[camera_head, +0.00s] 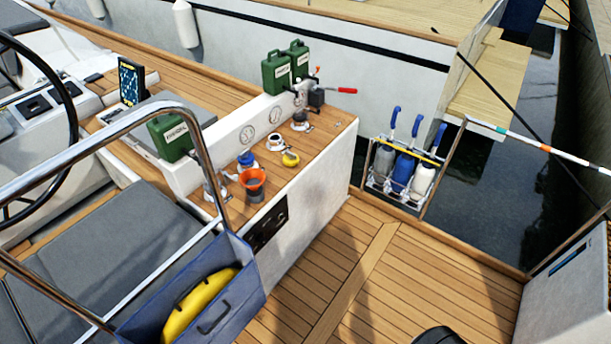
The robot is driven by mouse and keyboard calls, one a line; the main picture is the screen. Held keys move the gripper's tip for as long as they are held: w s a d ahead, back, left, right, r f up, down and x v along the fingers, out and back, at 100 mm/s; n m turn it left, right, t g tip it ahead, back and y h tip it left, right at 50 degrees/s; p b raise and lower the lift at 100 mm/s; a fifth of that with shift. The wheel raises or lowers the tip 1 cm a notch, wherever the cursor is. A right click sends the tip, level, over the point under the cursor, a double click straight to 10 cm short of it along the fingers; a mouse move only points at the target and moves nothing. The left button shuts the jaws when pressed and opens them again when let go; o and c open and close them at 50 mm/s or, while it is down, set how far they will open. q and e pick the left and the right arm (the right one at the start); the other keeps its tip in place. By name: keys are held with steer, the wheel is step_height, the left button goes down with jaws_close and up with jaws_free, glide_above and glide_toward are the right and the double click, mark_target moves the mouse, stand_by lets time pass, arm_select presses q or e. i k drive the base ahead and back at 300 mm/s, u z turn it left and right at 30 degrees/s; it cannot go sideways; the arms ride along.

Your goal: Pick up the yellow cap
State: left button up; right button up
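The yellow cap (290,159) lies on the wooden top of the cockpit console (328,133), near its edge on the side facing the deck. It is small and ring-like, just in front of a white deck fitting (276,142). An orange funnel (253,182) and a blue cap (247,160) stand to its left. Another fitting with a dark top (300,121) is behind it. Nothing touches the cap that I can make out. Neither of my grippers is in view.
Green canisters (276,73) stand behind the fittings, and another (171,136) is at left. A chrome rail (200,145) arches over the left side. A blue bin (240,300) holds a yellow item. A rack of bottles (402,165) hangs at right. The deck (340,270) is mostly clear.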

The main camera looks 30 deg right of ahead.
mark_target(289, 162)
steer(key=k, duration=0.3)
steer(key=z, duration=1.75)
steer(key=i, duration=3)
steer(key=u, duration=2.4)
